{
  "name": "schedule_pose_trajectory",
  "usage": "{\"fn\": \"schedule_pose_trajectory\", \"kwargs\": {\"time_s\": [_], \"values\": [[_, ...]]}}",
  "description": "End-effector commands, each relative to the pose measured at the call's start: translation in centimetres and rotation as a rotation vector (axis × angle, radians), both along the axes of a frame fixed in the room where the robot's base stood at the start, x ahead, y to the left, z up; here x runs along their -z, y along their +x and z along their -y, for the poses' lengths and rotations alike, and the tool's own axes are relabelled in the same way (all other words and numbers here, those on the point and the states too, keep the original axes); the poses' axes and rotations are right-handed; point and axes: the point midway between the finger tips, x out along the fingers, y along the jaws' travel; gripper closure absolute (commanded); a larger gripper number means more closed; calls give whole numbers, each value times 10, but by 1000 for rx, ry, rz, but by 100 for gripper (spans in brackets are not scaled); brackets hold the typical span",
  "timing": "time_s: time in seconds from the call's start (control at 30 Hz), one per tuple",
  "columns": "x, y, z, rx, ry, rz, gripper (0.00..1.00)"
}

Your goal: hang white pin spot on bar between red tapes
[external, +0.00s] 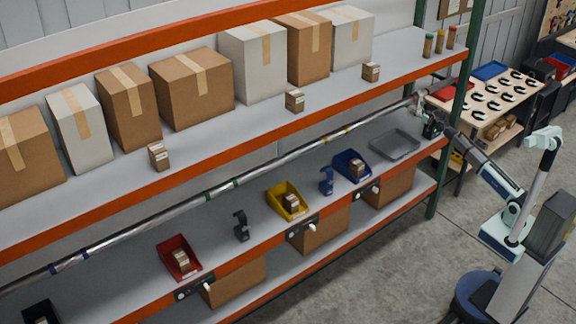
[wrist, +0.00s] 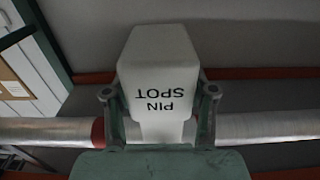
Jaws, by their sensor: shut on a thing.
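The white pin spot (wrist: 158,68) fills the middle of the wrist view, its "PIN SPOT" lettering upside down. My gripper (wrist: 159,95) is shut on it, one finger on each side. The silver bar (wrist: 265,127) runs across behind it. A red tape (wrist: 97,132) shows on the bar just left of the pin spot; a second red tape is not clearly visible. In the external view my gripper (external: 432,126) is at the right end of the bar (external: 285,159), beside the rack's green post. I cannot tell whether the pin spot's hook, hidden from view, rests on the bar.
Cartons stand on the upper shelf (external: 200,135). Below the bar are a grey tray (external: 416,149), blue bin (external: 340,165), yellow bin (external: 276,196), red bin (external: 168,250), a black fixture (external: 241,228) and a blue one (external: 327,182). The green post (external: 455,125) is close to my gripper.

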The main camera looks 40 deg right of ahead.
Motion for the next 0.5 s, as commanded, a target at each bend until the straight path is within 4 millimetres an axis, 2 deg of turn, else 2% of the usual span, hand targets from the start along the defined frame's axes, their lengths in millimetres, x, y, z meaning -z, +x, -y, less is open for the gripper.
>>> {"fn": "schedule_pose_trajectory", "kwargs": {"time_s": [0.47, 0.5], "values": [[4, 0, 0, 0, 0, 3, 86], [4, 0, 0, 0, 0, 3, 30]]}}
